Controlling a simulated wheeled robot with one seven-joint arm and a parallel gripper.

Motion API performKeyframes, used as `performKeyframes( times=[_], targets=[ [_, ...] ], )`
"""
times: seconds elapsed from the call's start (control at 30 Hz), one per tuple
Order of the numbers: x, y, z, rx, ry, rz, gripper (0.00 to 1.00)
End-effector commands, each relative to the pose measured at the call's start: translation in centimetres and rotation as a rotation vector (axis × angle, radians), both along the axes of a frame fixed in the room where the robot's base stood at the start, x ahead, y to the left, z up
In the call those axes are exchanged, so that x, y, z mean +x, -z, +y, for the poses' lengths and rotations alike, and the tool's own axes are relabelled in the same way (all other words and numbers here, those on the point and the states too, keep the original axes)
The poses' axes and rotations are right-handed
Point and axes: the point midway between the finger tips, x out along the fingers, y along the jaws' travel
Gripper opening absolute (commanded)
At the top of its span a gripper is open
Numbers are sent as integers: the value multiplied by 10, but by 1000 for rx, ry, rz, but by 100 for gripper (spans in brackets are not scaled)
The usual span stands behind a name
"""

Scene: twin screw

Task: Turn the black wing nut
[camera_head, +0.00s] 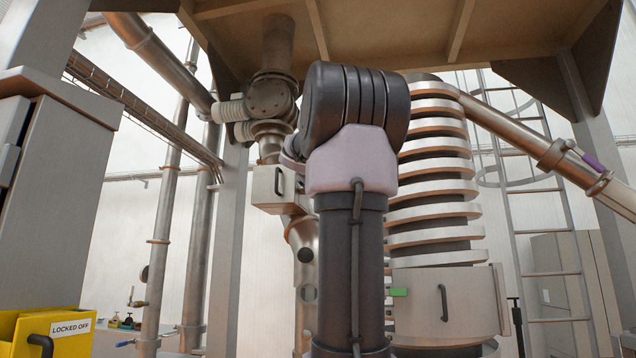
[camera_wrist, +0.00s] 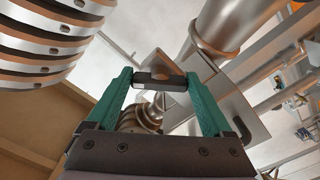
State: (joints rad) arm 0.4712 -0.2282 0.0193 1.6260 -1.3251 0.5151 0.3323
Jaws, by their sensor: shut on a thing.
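The black wing nut (camera_wrist: 162,82) shows in the wrist view as a short dark bar between my green fingertips. My gripper (camera_wrist: 160,79) is shut on it, with one finger at each end of the bar. Behind it is a grey metal box (camera_wrist: 220,100) with a dark handle, beside a wide steel pipe. In the head view my dark arm with its pale joint stands in the middle and hides my gripper and the wing nut. What looks like the same box (camera_head: 279,188) shows just left of my arm.
A tall ribbed column (camera_head: 436,190) stands close on the right of my arm, with a ladder (camera_head: 545,230) beyond. A brown platform (camera_head: 390,30) is overhead. Steel pipes (camera_head: 165,230) run on the left. A yellow "LOCKED OFF" box (camera_head: 75,342) is at lower left.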

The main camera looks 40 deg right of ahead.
Motion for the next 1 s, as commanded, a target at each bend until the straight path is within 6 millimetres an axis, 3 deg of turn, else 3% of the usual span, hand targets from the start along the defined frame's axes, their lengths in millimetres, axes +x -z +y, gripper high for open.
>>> performKeyframes(
  times=[0.3,0.33,0.37,0.67,1.0],
  targets=[
    [0,4,-1,7,2,3,29],
    [0,4,-1,7,2,3,89],
    [0,4,-1,7,2,3,100],
    [-2,1,2,2,1,1,100],
    [-40,1,47,2,0,0,100]
  ],
)
